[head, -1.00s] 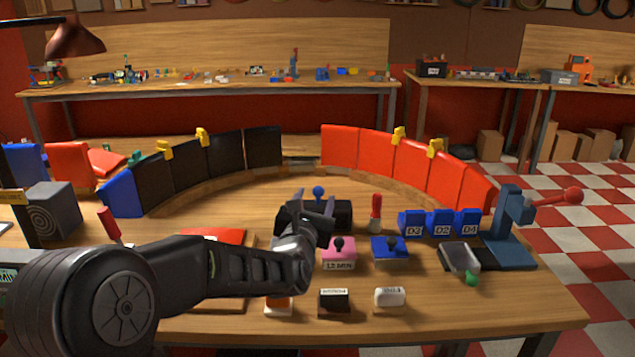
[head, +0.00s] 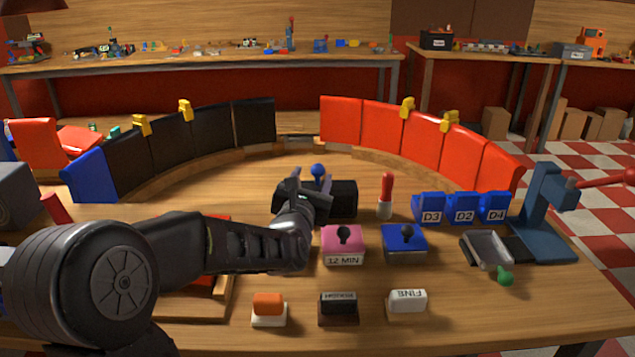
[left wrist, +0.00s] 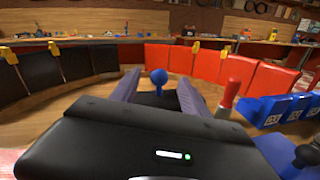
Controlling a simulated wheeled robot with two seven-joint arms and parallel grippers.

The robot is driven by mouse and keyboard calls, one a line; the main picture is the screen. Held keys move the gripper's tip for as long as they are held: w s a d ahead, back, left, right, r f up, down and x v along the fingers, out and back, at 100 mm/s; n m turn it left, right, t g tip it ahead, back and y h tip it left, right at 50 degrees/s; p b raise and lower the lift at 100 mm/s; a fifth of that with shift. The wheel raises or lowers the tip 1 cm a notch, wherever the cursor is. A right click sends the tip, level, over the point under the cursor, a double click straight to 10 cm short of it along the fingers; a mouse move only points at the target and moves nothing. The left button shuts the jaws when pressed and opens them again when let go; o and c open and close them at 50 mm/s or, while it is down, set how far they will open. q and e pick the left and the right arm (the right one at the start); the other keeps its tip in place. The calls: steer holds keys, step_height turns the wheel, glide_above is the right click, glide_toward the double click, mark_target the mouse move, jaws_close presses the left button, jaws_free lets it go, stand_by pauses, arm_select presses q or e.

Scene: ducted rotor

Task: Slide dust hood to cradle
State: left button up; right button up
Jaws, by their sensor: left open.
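A black block with a blue ball knob (head: 318,171) stands mid-table; I take it for the dust hood, but no label confirms this. Its dark body (head: 345,199) is partly hidden behind my left gripper (head: 306,186). The gripper is open at the near left side of the block. In the left wrist view the blue knob (left wrist: 158,76) shows between and beyond the two fingers (left wrist: 157,92), apart from them as far as I can see. I cannot tell which thing is the cradle. My right gripper is not in view.
Curved black panels (head: 178,142) and red panels (head: 411,136) ring the back. A red-handled tool (head: 386,195), pink block (head: 343,243), blue block (head: 404,241) and blue labelled blocks (head: 463,208) stand to the right. Small blocks line the front. A blue press (head: 545,210) stands at right.

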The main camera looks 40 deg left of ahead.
mark_target(317, 174)
arm_select(q)
step_height(317, 174, down, 2)
steer(key=shift+f+b, duration=0.1)
steer(key=shift+b, duration=0.45)
steer(key=shift+w+a, duration=0.1)
steer(key=shift+w, duration=0.1)
steer(key=p+x, duration=0.1)
steer(key=x, duration=0.6)
steer(key=shift+w+a, duration=0.1)
steer(key=shift+w, duration=0.05)
steer(key=shift+c, duration=0.4)
jaws_close()
stand_by(0.6)
